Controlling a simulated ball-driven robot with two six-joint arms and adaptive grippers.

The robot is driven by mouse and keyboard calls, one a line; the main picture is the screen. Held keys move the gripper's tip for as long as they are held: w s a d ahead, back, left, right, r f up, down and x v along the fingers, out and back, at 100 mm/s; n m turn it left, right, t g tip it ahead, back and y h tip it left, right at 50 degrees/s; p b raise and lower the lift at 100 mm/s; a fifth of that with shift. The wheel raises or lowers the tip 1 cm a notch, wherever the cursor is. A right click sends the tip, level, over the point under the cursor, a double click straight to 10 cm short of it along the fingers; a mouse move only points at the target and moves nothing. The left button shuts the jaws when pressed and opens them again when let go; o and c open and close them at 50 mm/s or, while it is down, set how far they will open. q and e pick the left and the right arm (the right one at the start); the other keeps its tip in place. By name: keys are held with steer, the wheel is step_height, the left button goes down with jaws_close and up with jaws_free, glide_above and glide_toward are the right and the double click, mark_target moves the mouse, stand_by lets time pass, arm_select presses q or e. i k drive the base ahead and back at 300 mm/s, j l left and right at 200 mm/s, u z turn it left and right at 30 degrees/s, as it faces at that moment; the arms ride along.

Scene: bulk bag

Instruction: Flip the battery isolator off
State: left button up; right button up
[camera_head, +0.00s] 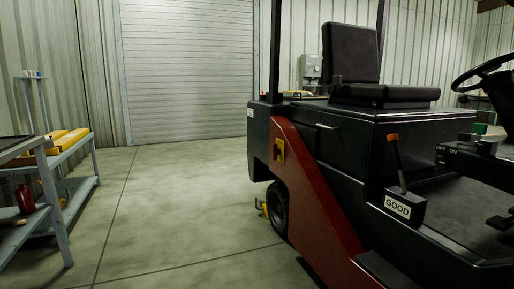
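A dark forklift-type vehicle (347,140) with a red side panel (310,185) fills the right half of the head view. On its side is a small yellow plate with a red part (279,150), which looks like an isolator switch; its position is too small to read. A dark control panel (452,158) at the right edge carries the words OFF and ON, with small switch-like parts (487,146) beside them. Which of these is the battery isolator I cannot tell for sure. Neither of my grippers is in view.
A lever with an orange top (393,138) rises above a box labelled GOOD (397,207). A seat (352,60) and steering wheel (482,72) are above. A yellow chock (262,208) is by the wheel (278,207). Shelving (68,195) stands left; the floor between is clear.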

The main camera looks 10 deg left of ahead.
mark_target(275, 152)
steer(key=i+j, duration=0.25)
steer(key=i, duration=0.15)
steer(key=i+j+u, duration=0.1)
steer(key=i+j, duration=0.45)
steer(key=i, duration=0.25)
steer(key=i+j+z, duration=0.1)
steer(key=i+j, duration=0.7)
steer(key=i, duration=0.3)
steer(key=i+j+z, duration=0.15)
steer(key=i+j, duration=0.75)
steer(key=i, duration=0.15)
